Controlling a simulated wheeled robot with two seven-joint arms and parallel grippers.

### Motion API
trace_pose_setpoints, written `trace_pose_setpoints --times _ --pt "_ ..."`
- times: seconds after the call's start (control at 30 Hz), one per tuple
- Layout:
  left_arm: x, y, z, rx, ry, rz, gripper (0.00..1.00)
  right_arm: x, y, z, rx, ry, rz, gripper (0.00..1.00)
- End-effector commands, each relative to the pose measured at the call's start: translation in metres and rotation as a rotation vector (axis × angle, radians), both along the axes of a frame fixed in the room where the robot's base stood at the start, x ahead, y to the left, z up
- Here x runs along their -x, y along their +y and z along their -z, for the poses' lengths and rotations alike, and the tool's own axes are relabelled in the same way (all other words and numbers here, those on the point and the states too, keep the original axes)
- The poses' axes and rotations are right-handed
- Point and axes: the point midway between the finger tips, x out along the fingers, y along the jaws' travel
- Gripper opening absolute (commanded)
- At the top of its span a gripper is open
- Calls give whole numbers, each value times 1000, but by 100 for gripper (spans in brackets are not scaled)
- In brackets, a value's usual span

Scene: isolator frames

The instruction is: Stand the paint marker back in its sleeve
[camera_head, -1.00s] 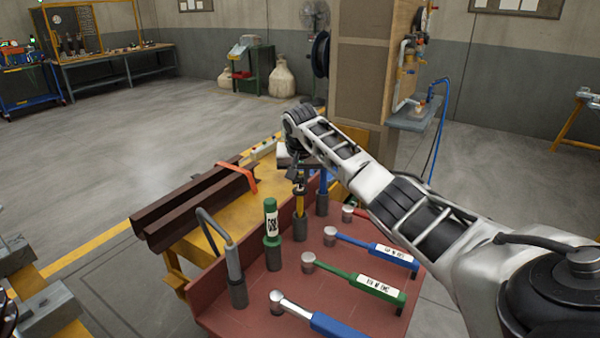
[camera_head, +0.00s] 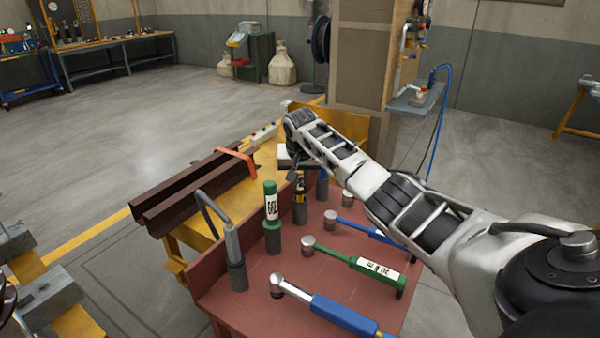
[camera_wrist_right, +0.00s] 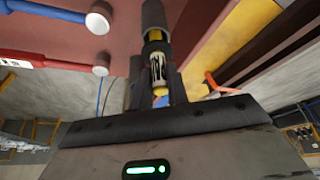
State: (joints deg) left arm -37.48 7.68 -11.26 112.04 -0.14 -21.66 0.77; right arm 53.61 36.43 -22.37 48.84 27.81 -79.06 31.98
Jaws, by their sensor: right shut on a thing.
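The paint marker (camera_head: 300,188), dark with yellow parts, stands upright near the back of the red tray (camera_head: 262,300). In the right wrist view the marker (camera_wrist_right: 158,70) shows a patterned label and yellow parts. My right gripper (camera_head: 294,172) is shut on its upper part. The grey sleeve (camera_head: 300,215) is directly below, in line with the marker. The sleeve also shows in the right wrist view (camera_wrist_right: 152,14). The marker's lower end appears to be in the sleeve's mouth; how deep is hidden.
A green marker-like tool (camera_head: 271,205) and a hooked grey tool (camera_head: 230,235) stand in holders to the left. Another holder (camera_head: 322,188) is close on the right. Several hammers, one with a green handle (camera_head: 350,259), lie to the front right. Dark steel beams (camera_head: 190,195) lie beyond.

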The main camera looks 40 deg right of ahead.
Motion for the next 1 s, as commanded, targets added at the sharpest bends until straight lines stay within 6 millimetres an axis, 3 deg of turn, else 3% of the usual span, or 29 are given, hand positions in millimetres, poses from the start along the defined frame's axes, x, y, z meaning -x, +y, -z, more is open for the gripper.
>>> trace_pose_setpoints --times 0.43,0.9,0.93,1.0 --pt "0 0 6 2 -5 1 45 0 0 23 0 0 0 0" --pt "0 -1 5 3 -6 1 45 0 0 25 1 -1 0 0" --pt "0 -1 5 3 -7 1 45 0 0 25 1 -1 0 25" --pt "0 -1 5 3 -7 1 45 0 0 25 1 -1 0 42"
